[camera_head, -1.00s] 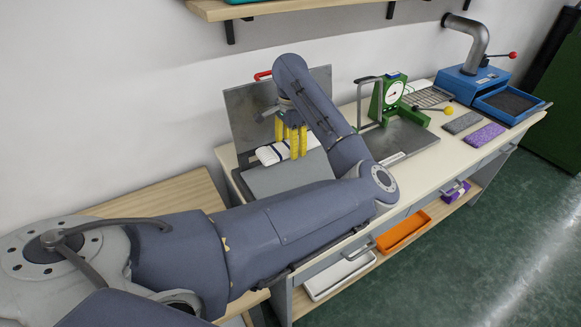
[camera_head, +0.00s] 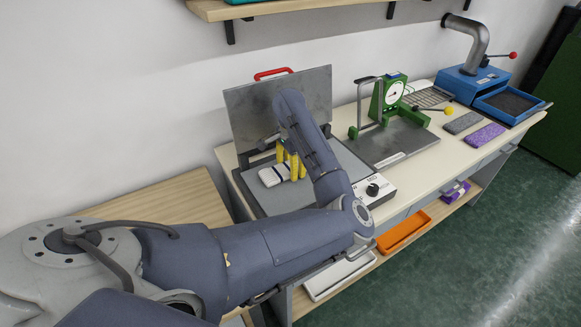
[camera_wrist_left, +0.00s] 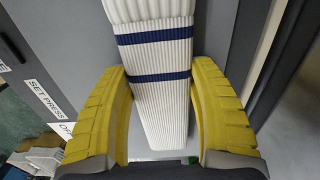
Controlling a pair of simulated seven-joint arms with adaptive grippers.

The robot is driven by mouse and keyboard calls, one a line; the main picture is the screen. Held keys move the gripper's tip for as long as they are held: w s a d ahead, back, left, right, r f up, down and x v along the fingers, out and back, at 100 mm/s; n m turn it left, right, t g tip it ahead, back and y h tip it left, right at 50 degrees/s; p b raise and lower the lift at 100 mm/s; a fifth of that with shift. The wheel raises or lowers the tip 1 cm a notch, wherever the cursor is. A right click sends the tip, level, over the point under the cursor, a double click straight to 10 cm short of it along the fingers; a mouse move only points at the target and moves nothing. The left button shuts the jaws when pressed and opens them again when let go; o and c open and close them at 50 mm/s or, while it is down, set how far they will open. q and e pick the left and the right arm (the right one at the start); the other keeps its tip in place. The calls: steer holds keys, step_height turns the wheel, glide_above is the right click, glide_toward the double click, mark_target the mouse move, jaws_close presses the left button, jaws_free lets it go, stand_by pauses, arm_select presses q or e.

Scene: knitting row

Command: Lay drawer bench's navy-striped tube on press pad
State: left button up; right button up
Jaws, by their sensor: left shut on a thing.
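The navy-striped tube (camera_head: 273,175) is a white ribbed knit piece with two navy bands. My left gripper (camera_head: 291,164) has yellow fingers shut on it. In the left wrist view the tube (camera_wrist_left: 155,100) runs lengthwise between the two fingers (camera_wrist_left: 163,115), one on each side. In the head view the tube is low over the grey press pad (camera_head: 290,199); I cannot tell whether it touches the pad. The press lid (camera_head: 257,112) stands open behind, with a red handle (camera_head: 273,73). My arm hides part of the pad and the tube's right end. My right gripper is not in view.
A green dial device (camera_head: 391,95) on a grey plate stands right of the press. Grey (camera_head: 462,122) and purple (camera_head: 486,137) slabs and a blue machine (camera_head: 470,84) lie farther right. Orange (camera_head: 404,231) and white (camera_head: 340,276) trays sit on the lower shelf.

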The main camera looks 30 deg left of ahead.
arm_select(q)
steer(key=shift+f, duration=0.1)
steer(key=o, duration=0.9)
step_height(320, 180, up, 12)
steer(key=shift+r, duration=0.15)
stand_by(0.3)
stand_by(0.4)
